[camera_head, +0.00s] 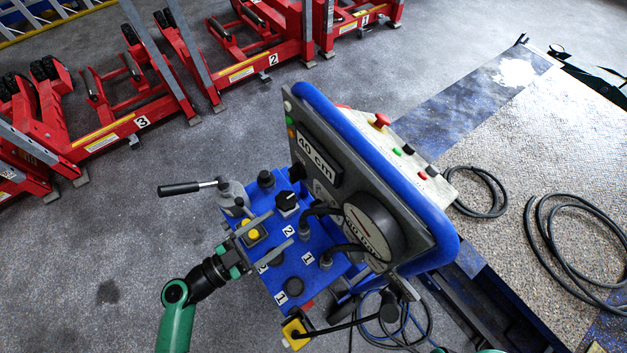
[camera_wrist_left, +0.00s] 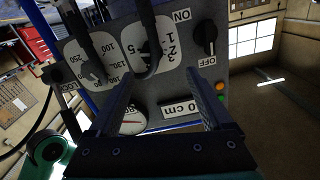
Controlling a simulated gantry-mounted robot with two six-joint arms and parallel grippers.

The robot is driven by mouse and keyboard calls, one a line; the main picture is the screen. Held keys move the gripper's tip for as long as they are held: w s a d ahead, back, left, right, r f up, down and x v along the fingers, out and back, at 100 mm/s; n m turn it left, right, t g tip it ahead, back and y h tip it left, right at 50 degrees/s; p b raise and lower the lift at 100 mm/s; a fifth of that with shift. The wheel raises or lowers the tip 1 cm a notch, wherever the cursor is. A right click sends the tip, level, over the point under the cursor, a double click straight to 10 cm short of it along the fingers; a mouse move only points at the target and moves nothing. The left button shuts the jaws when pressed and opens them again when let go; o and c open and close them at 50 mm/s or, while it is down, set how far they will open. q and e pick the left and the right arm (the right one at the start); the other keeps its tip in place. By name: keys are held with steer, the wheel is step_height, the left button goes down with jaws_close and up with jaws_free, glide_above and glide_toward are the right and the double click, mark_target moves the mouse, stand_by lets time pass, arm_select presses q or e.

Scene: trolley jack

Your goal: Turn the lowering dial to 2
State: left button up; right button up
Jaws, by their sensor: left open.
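The blue control box (camera_head: 318,268) of the jack carries several knobs and number plates reading 1 and 2. A black knob on a pale base (camera_head: 287,200) stands near its far side, and a dark round knob (camera_head: 293,286) near its front. I cannot tell which is the lowering dial. My left gripper (camera_head: 282,227) is open and empty over the box, beside a yellow button (camera_head: 250,235). In the left wrist view its fingers (camera_wrist_left: 165,97) point at a grey panel (camera_wrist_left: 185,78) with a 1-2-3 scale (camera_wrist_left: 168,45) and an ON/OFF knob (camera_wrist_left: 210,38).
The upright grey panel with a blue rim (camera_head: 455,240) bears a "40 cm" plate (camera_head: 318,160) and a round gauge (camera_head: 374,232). Black cables curve before it. A lever handle (camera_head: 183,187) sticks out left. Red numbered lifts (camera_head: 235,75) stand behind. Floor at left is clear.

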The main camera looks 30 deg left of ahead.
arm_select(q)
steer(key=s+d+f, duration=0.1)
steer(key=s, duration=0.1)
steer(key=b, duration=0.6)
glide_toward(314, 212)
steer(key=x, duration=0.8)
steer(key=shift+w+d+r, duration=0.15)
steer(key=shift+r, duration=0.15)
steer(key=shift+w+d, duration=0.3)
steer(key=shift+w, duration=0.3)
arm_select(e)
step_height(314, 212, down, 7)
steer(key=s, duration=0.1)
steer(key=shift+s+d+r+y, duration=0.2)
steer(key=shift+d+y, duration=0.1)
arm_select(q)
jaws_close()
